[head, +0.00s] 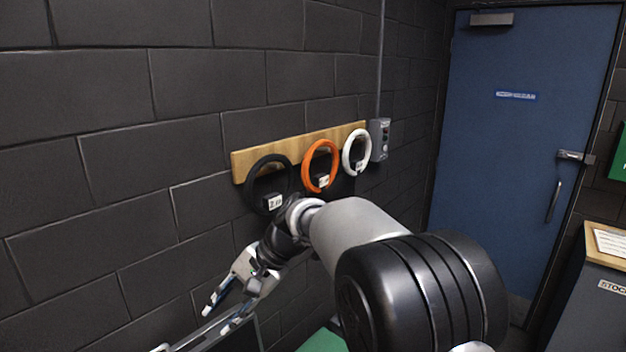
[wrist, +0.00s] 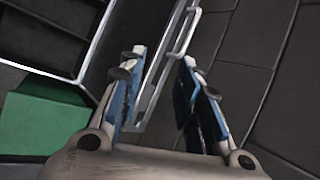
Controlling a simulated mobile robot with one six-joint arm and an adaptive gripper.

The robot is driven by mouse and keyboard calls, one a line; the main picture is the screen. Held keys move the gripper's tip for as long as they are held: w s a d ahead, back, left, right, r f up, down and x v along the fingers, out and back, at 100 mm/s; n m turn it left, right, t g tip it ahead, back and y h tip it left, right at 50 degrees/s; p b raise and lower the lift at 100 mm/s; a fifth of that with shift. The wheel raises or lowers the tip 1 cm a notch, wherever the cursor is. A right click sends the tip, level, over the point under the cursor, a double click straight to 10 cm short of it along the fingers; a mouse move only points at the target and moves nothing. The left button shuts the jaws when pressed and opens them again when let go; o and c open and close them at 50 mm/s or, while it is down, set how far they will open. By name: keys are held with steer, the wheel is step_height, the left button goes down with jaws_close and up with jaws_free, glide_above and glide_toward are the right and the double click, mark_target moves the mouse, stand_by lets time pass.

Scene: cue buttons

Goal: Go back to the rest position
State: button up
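My gripper (head: 217,319) is at the lower left of the head view, in front of the dark block wall and pointing down to the left. In the wrist view its two blue-faced fingers (wrist: 158,92) stand apart with nothing held between them. A metal bar (wrist: 182,48) shows beyond the gap; I cannot tell how far from the fingers it is. A small grey box with buttons (head: 380,140) is on the wall, well away from my gripper.
A wooden board (head: 243,158) on the wall carries a black ring (head: 250,184), an orange ring (head: 308,165) and a white ring (head: 347,150). A blue door (head: 500,140) is at the right. A cabinet (head: 590,300) stands at the right edge. A green surface (wrist: 45,122) shows in the wrist view.

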steer(key=s+d+r+n+t+h+b, duration=0.1)
steer(key=s+d+r+t+h, duration=0.15)
steer(key=s+d, duration=0.5)
steer(key=s+d+r+n+t+h+b, duration=0.1)
steer(key=s+d+r, duration=0.3)
steer(key=d, duration=0.7)
steer(key=s+d+f+n+t+h, duration=0.1)
steer(key=s+d+f+h, duration=0.1)
steer(key=s+d, duration=0.4)
steer(key=s+d+f+n+t+h+b, duration=0.1)
steer(key=s+d+f+h, duration=0.1)
steer(key=s+d+f, duration=0.3)
steer(key=s+d, duration=0.2)
steer(key=s, duration=0.2)
steer(key=shift+s+d+f, duration=0.2)
steer(key=shift+s+d, duration=0.05)
steer(key=shift+s, duration=0.15)
steer(key=shift+a+t, duration=0.1)
steer(key=shift+t, duration=0.15)
